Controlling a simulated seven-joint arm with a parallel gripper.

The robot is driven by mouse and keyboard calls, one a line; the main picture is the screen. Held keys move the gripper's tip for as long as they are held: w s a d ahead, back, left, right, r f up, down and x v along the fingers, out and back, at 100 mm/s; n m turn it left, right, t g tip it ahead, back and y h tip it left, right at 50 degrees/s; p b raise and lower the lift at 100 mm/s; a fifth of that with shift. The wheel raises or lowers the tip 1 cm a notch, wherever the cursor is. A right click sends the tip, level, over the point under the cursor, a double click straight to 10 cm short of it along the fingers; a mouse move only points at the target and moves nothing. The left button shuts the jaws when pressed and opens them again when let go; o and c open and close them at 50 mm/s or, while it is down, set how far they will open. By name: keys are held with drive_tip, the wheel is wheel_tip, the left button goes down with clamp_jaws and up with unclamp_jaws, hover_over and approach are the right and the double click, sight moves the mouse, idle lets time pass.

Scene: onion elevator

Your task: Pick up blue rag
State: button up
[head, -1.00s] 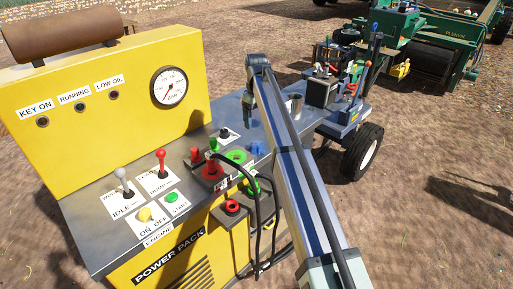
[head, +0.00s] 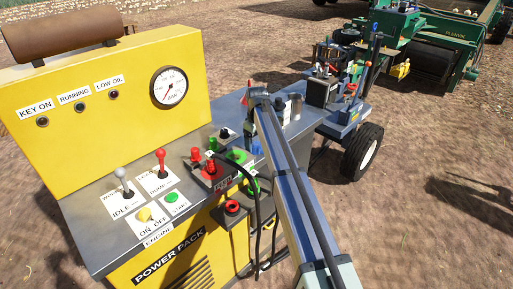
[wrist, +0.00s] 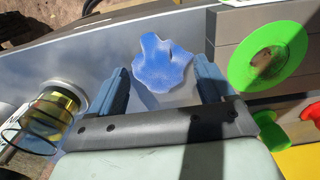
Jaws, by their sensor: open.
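The blue rag (wrist: 160,64) lies crumpled on the grey metal top, seen in the wrist view. It sits between and just beyond the two fingers of my gripper (wrist: 161,70), which is open and empty. I cannot tell the exact height of the fingers above it. In the head view a bit of the rag (head: 256,147) shows just left of my arm; the arm hides the rest of it and most of my gripper.
A green ring (wrist: 268,57) lies right of the rag. A jar with yellowish contents (wrist: 58,112) stands to the left, near the left finger. The yellow power pack (head: 115,80) has levers, buttons and red and green couplings with black hoses (head: 258,205).

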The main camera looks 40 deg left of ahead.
sight(256, 143)
drive_tip(key=shift+f, duration=0.5)
drive_tip(key=shift+c, duration=0.3)
drive_tip(key=c, duration=1)
drive_tip(key=shift+r, duration=0.1)
wheel_tip(256, 143, up, 10)
